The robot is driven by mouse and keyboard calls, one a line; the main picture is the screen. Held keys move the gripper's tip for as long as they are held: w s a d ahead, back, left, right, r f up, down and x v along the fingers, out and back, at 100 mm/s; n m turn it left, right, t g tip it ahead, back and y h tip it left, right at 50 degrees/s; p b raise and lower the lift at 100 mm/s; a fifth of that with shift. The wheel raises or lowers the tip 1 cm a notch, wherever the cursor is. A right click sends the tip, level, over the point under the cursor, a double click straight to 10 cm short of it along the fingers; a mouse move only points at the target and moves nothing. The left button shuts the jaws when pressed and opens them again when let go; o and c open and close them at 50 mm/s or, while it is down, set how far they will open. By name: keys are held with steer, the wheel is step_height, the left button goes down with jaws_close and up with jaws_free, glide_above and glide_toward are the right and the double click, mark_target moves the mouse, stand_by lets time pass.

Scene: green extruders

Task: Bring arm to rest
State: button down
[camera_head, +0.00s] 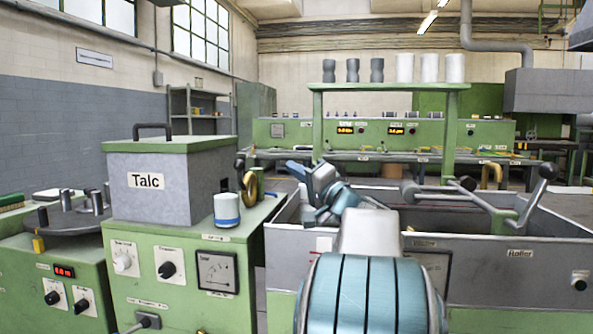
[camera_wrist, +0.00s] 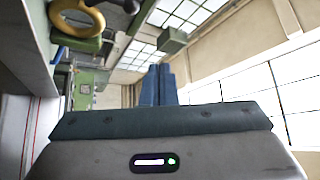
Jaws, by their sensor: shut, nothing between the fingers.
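My gripper (camera_wrist: 158,80) shows in the wrist view as two blue fingers pressed together, with nothing between them. They point up in that picture, toward the windows and ceiling. In the head view my arm (camera_head: 368,295) rises from the bottom middle, its blue joint large in front. Its far end reaches up and left over the grey roller trough, to the right of the talc box. The fingers are hard to make out in the head view.
The grey talc box (camera_head: 165,180) stands on a green machine (camera_head: 190,275). A white and blue spool (camera_head: 227,208) and a yellow ring (camera_head: 251,190) are close to my arm's left. The roller trough (camera_head: 520,250) lies right, with a black-knobbed lever (camera_head: 537,190).

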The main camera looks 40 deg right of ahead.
stand_by(0.4)
steer(key=s+a+f+n+g+y+p, duration=0.1)
steer(key=a+n+g+y+p, duration=0.1)
steer(key=a+g+p, duration=0.8)
steer(key=s+a+f+n+g+y+p, duration=0.15)
steer(key=a+p, duration=0.55)
steer(key=a, duration=0.9)
steer(key=s+a+n+g+h+p, duration=0.25)
steer(key=s+a+g+p, duration=0.3)
steer(key=s+p, duration=0.4)
steer(key=s+r+n+g+h+p, duration=0.1)
steer(key=s+n+h+p, duration=0.3)
steer(key=s+p, duration=0.5)
steer(key=shift+s+d+r+g, duration=0.15)
steer(key=shift+s+r+g, duration=0.25)
steer(key=shift+s, duration=0.5)
steer(key=shift+f, duration=0.1)
